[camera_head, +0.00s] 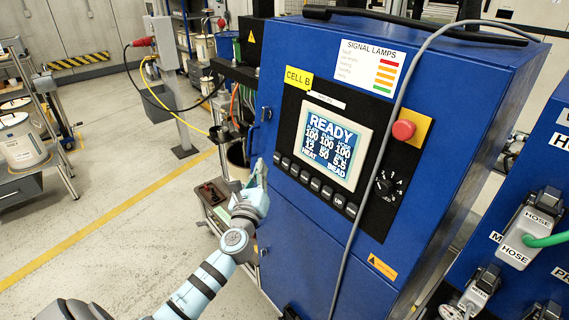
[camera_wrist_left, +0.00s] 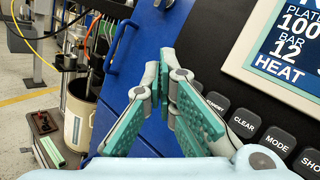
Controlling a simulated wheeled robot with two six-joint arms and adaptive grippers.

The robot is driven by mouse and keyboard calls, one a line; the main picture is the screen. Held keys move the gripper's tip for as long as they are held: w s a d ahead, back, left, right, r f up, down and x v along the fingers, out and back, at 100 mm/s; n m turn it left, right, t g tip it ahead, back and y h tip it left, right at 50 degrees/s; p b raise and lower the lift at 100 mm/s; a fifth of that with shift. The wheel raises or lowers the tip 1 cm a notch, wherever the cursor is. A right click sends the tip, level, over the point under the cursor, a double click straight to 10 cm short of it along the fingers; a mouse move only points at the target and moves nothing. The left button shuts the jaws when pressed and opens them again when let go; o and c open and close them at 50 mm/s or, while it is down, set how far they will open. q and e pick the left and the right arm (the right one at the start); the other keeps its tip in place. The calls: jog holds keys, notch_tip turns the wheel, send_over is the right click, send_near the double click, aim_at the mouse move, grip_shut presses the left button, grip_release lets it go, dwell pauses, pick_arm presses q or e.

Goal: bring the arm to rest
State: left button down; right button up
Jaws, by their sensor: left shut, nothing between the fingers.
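My left arm reaches up from the bottom of the head view. Its gripper (camera_head: 259,178) is beside the left edge of the control panel on the blue cabinet (camera_head: 300,235). In the left wrist view the gripper's green-padded fingers (camera_wrist_left: 166,88) are together with nothing between them. They are in front of the cabinet's blue and black face, left of the row of dark buttons (camera_wrist_left: 262,139). I cannot tell whether the fingers touch the panel. The panel screen (camera_head: 331,143) reads READY. My right gripper is not in view.
A red stop button (camera_head: 403,129) and a rotary knob (camera_head: 385,183) are right of the screen. A grey cable (camera_head: 376,150) hangs across the cabinet front. Hose fittings (camera_head: 528,240) stand at far right. Open floor (camera_head: 120,220) lies to the left.

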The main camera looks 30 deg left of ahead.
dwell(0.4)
pick_arm(q)
jog(key=s+f+n+g+h, duration=0.25)
jog(key=f+n, duration=0.45)
jog(key=f, duration=0.4)
jog(key=s+f+n+g+h, duration=0.1)
jog(key=f+n+g, duration=0.2)
jog(key=f+n, duration=0.55)
jog(key=s+d+f+n+g+h, duration=0.1)
jog(key=s+f+n+g, duration=0.1)
jog(key=s+f, duration=0.5)
jog(key=s+d+f+n+g, duration=0.2)
jog(key=s+f, duration=0.1)
jog(key=f, duration=0.8)
jog(key=s+d+f+n+g+h, duration=0.1)
jog(key=s+d+f, duration=0.3)
jog(key=s, duration=0.7)
jog(key=s+d+f+n+g+h+b, duration=0.1)
jog(key=s+d+f+n+g, duration=0.3)
jog(key=s+f, duration=0.3)
jog(key=s+d+f+n+g+h, duration=0.1)
jog(key=s+d+f, duration=0.3)
jog(key=s, duration=1.2)
notch_tip(320, 180, down, 2)
jog(key=shift+s+f+n+g, duration=0.2)
jog(key=shift+s+n+g, duration=0.15)
jog(key=shift+n+g, duration=0.3)
